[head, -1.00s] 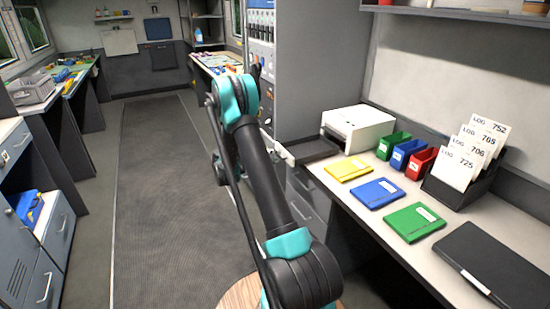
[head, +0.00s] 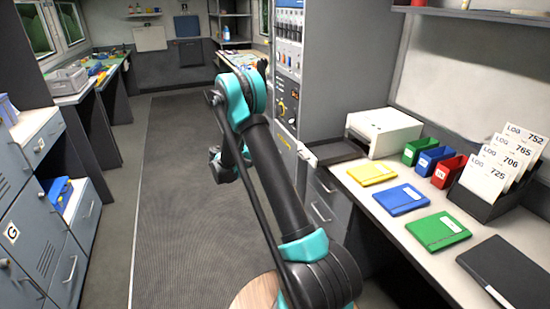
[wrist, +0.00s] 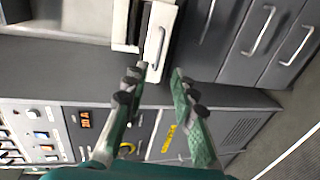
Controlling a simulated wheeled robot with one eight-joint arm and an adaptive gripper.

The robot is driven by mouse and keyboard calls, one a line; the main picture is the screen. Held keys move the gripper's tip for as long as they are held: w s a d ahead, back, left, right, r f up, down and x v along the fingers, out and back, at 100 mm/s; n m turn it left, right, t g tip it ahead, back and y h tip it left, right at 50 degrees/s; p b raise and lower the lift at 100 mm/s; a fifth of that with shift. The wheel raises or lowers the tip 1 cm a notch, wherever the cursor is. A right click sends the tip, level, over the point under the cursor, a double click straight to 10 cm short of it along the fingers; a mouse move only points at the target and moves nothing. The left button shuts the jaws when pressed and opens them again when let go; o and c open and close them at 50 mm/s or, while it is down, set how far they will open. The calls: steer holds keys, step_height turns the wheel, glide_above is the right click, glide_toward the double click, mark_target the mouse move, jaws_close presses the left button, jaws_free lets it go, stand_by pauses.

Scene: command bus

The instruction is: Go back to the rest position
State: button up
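My gripper (wrist: 156,73) shows in the wrist view with its two green, black-padded fingers apart and nothing between them. In that view it is in front of grey drawers and a control panel, which appear turned on their side. Whether the fingers touch anything there cannot be told, but no contact shows. In the head view my teal and black arm rises from the bottom centre to a bent elbow, with a further part of it lower on the left. The fingers cannot be made out in the head view.
A desk on the right holds yellow (head: 372,173), blue (head: 401,199) and green (head: 438,231) folders, small bins, a log rack (head: 486,205) and a white printer (head: 384,131). A tall grey equipment cabinet (head: 340,60) stands close behind my arm. Drawers (head: 70,260) line the left. The aisle mat (head: 180,190) is clear.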

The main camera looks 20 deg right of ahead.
steer(key=s+d+r+t+y, duration=0.1)
steer(key=s+r+y, duration=0.1)
steer(key=s+y, duration=0.35)
steer(key=s+r+y, duration=0.2)
steer(key=s, duration=0.7)
steer(key=s+a+f+y, duration=0.1)
steer(key=s+a+y, duration=0.1)
steer(key=s, duration=0.5)
steer(key=s+a+f+t+y, duration=0.1)
steer(key=s+a+y, duration=0.2)
steer(key=s+a, duration=0.2)
steer(key=s+a+f+m+t+y, duration=0.1)
steer(key=s+a+y, duration=0.2)
steer(key=s, duration=0.7)
steer(key=shift+s+a+f, duration=0.2)
steer(key=shift+s+a, duration=0.05)
steer(key=shift+a, duration=0.15)
steer(key=shift+s, duration=0.1)
